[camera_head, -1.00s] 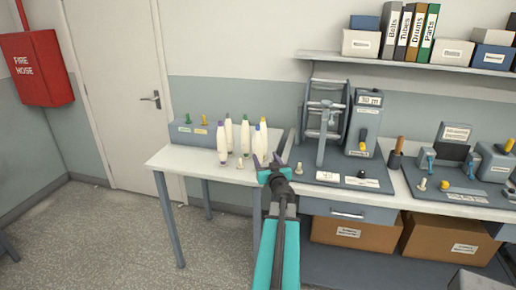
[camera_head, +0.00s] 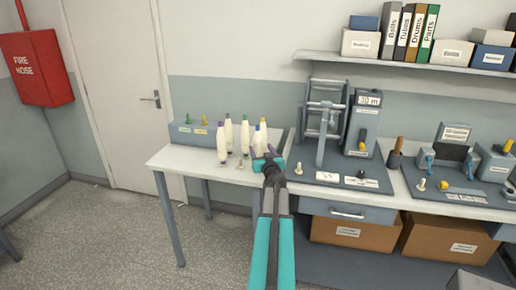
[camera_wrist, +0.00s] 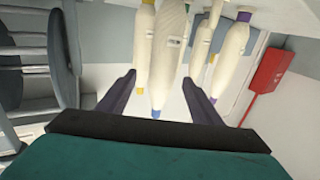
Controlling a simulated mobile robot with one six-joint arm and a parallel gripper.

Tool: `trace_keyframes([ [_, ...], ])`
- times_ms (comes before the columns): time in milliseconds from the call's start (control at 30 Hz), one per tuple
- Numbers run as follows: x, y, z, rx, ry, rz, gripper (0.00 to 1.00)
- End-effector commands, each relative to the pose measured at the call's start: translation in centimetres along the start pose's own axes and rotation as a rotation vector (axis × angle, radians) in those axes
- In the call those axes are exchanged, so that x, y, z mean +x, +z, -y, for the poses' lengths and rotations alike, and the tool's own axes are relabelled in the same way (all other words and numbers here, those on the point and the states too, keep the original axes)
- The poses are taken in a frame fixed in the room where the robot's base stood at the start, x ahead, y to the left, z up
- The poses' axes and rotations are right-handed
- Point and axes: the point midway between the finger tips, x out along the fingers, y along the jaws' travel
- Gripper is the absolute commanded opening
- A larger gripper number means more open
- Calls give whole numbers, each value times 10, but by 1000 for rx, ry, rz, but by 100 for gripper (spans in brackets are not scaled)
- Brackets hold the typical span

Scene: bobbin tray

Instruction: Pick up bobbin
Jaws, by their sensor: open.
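Several white bobbins with coloured tips stand upright on the left table. My gripper (camera_head: 266,153) is open and empty at the right end of this group, covering part of the nearest bobbins. The wrist view appears inverted, with the bobbins pointing down. There, a yellow-tipped bobbin (camera_wrist: 144,48) and the blue-tipped bobbin (camera_wrist: 167,55) appear between the open fingers (camera_wrist: 160,76). I cannot tell how far in front of the fingers they are.
A grey box (camera_head: 192,131) with small pegs stands behind the bobbins. A winding machine (camera_head: 323,115) on a dark base is close to the right. The left table's front strip (camera_head: 190,163) is mostly clear. A shelf (camera_head: 400,62) hangs above.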

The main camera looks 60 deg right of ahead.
Motion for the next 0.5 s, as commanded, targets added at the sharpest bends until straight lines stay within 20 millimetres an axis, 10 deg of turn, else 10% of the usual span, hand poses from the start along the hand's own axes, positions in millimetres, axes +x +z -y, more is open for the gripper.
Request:
trace_keyframes([
  [500,5,-1,1,0,0,0,59],
])
